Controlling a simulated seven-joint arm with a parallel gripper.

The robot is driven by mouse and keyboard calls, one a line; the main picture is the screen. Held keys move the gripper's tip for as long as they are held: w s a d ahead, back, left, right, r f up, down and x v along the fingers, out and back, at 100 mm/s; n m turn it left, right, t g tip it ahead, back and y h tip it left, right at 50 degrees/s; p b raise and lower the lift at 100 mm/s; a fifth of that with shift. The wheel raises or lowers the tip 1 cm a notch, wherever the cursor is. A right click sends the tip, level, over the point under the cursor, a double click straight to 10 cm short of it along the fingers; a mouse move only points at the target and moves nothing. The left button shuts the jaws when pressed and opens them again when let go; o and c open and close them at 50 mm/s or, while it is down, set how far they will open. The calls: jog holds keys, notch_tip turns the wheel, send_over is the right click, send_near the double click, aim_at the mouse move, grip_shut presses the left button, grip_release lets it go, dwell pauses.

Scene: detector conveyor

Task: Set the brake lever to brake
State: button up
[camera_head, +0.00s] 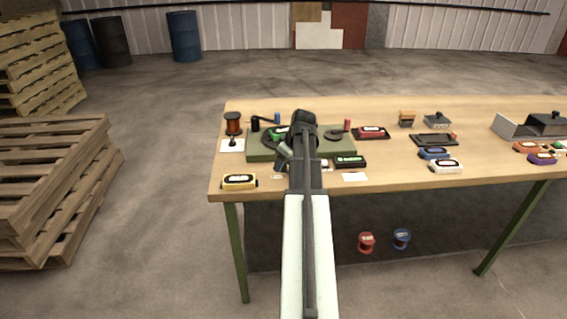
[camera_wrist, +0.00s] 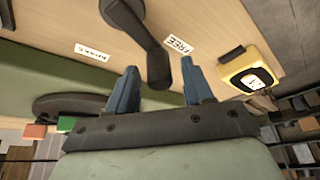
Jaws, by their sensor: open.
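The brake lever (camera_wrist: 157,66) is dark, with a rounded grip end, in the upper middle of the wrist view. It slants down between the tips of my gripper (camera_wrist: 159,88), which is open with blue fingers. I cannot tell whether either finger touches it. A "FREE" label (camera_wrist: 177,45) lies just right of the lever. Another white label (camera_wrist: 92,51), too small to read surely, lies to its left. In the head view, my gripper (camera_head: 292,147) is over the green base (camera_head: 258,152), and my arm hides the lever.
A yellow box (camera_wrist: 250,72) stands right of the lever in the wrist view; it is at the table's left front in the head view (camera_head: 239,181). A dark box (camera_head: 350,162) and red box (camera_head: 371,132) stand near my gripper. Bare tabletop (camera_head: 395,180) shows at front right.

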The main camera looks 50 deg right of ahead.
grip_shut()
dwell(0.5)
jog(key=shift+d, duration=0.1)
jog(key=shift+w+d+m+h, duration=0.2)
jog(key=shift+d+m+h, duration=0.3)
jog(key=shift+m, duration=0.6)
jog(key=d+m, duration=0.1)
jog(key=m, duration=0.1)
jog(key=m+h, duration=0.1)
jog(key=shift+d+m+g, duration=0.3)
jog(key=shift+d+m, duration=0.05)
jog(key=shift+m, duration=0.05)
jog(key=m, duration=0.1)
jog(key=d+m+h, duration=0.1)
jog(key=m, duration=0.1)
jog(key=shift+s+d+g, duration=0.1)
jog(key=shift+d+g, duration=0.15)
jog(key=shift+g, duration=0.05)
jog(key=shift+s+d+m+g+h, duration=0.2)
jog(key=shift+d+m+h, duration=0.1)
jog(key=shift+m, duration=0.4)
jog(key=shift+s+d+m+g+h, duration=0.15)
jog(key=shift+d+m+g+h, duration=0.1)
jog(key=shift+m, duration=0.45)
